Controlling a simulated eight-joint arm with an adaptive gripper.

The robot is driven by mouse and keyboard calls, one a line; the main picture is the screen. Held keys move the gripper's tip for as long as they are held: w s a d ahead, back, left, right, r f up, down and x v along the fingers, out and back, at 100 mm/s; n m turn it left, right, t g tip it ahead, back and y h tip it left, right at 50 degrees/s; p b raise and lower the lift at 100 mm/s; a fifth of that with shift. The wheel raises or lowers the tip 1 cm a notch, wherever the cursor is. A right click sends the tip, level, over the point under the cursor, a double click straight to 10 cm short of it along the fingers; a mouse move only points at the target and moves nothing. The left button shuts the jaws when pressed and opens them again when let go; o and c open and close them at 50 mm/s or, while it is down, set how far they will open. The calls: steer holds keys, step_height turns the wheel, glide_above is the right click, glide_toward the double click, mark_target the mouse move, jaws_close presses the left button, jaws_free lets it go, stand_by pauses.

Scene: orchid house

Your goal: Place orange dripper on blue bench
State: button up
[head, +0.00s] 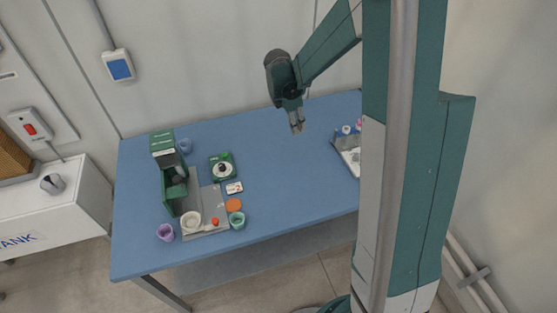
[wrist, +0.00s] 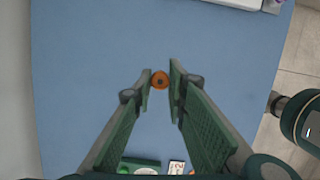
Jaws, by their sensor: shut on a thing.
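The orange dripper (wrist: 160,80) shows in the wrist view as a small orange round with a dark centre. It sits between the fingertips of my gripper (wrist: 161,76), which is shut on it. In the head view my gripper (head: 297,128) points down over the back middle of the blue bench (head: 285,175); the dripper cannot be made out there. The blue bench (wrist: 85,70) fills most of the wrist view below the dripper. I cannot tell the exact gap between dripper and bench.
On the bench's left stand a grey tray (head: 210,197) with a green holder (head: 173,190), a purple cup (head: 165,232), a teal cup (head: 237,220), an orange disc (head: 234,205) and a green box (head: 223,168). A grey tray (head: 345,152) stands at right. The bench's middle is clear.

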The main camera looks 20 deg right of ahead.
steer(key=shift+n, duration=0.5)
steer(key=shift+s+a+f+b, duration=0.1)
steer(key=shift+a+f+b, duration=0.15)
steer(key=shift+a, duration=0.6)
steer(key=shift+s+a+f+b, duration=0.1)
steer(key=shift+a+f+b, duration=0.2)
steer(key=shift+a, duration=0.6)
steer(key=shift+s+a+f+b, duration=0.1)
steer(key=shift+a+f, duration=0.25)
steer(key=shift+a, duration=0.5)
steer(key=shift+f+b, duration=0.35)
steer(key=shift+f, duration=2.8)
steer(key=shift+f, duration=1.85)
steer(key=shift+f+b, duration=0.15)
steer(key=shift+b, duration=0.2)
